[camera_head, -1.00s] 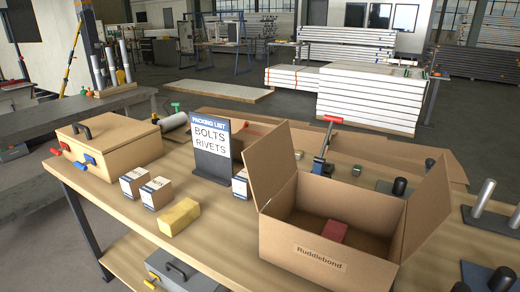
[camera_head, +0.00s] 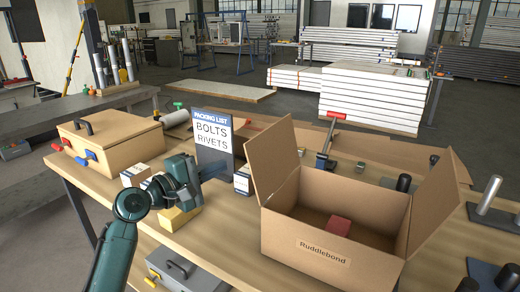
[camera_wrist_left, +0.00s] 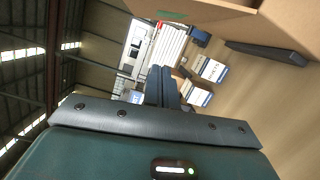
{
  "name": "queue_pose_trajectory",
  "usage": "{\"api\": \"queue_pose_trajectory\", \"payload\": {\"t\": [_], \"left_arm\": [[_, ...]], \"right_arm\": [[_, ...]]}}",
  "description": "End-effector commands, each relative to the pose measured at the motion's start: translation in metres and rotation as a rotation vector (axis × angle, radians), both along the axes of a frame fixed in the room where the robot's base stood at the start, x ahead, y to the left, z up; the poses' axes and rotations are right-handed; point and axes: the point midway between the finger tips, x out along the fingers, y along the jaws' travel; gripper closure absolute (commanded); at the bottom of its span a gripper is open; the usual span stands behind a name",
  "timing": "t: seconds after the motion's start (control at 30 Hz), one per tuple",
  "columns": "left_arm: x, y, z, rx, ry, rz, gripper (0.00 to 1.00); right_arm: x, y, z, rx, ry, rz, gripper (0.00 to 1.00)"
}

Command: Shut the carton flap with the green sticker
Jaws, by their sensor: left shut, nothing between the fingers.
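The open carton (camera_head: 325,254), marked Ruddlebond, stands on the bench. Its left flap (camera_head: 272,158) stands up and leans outward; its right flap (camera_head: 435,205) also stands open. A red block (camera_head: 338,225) lies inside. No green sticker shows in the head view. In the left wrist view a green sticker (camera_wrist_left: 170,15) is on a cardboard surface at the top edge; I cannot tell for sure which flap that is. My left gripper (camera_head: 222,165) is shut and empty, left of the left flap and apart from it. Its fingers (camera_wrist_left: 161,86) show in the wrist view. My right gripper is out of view.
The packing list sign (camera_head: 212,142) stands close behind my left gripper. Small white boxes (camera_head: 135,175) and a yellow block (camera_head: 180,214) are near my left arm. A lidded box (camera_head: 112,142) is at left. A red-handled tool (camera_head: 328,140) stands behind the carton.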

Motion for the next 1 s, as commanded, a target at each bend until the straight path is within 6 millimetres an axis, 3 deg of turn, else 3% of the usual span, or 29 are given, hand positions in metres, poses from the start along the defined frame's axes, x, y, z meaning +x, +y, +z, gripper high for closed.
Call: {"api": "queue_pose_trajectory", "payload": {"t": [0.03, 0.17, 0.37, 0.73, 0.83, 1.0], "left_arm": [[0.007, 0.002, 0.014, -0.053, 0.000, 0.001, 1.00], [0.015, 0.002, 0.028, -0.119, 0.004, -0.001, 1.00], [0.035, -0.016, 0.031, -0.122, 0.005, -0.002, 1.00], [0.090, -0.065, 0.035, -0.117, 0.004, -0.002, 1.00], [0.079, -0.079, 0.042, -0.115, 0.002, -0.003, 1.00], [0.072, -0.093, 0.044, -0.115, 0.002, -0.001, 1.00]], "right_arm": [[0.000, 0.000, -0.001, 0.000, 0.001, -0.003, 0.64], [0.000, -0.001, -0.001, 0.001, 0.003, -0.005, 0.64], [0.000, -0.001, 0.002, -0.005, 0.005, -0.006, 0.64], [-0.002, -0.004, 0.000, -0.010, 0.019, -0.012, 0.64], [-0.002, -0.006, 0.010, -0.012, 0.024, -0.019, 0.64], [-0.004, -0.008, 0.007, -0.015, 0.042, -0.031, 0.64]]}}
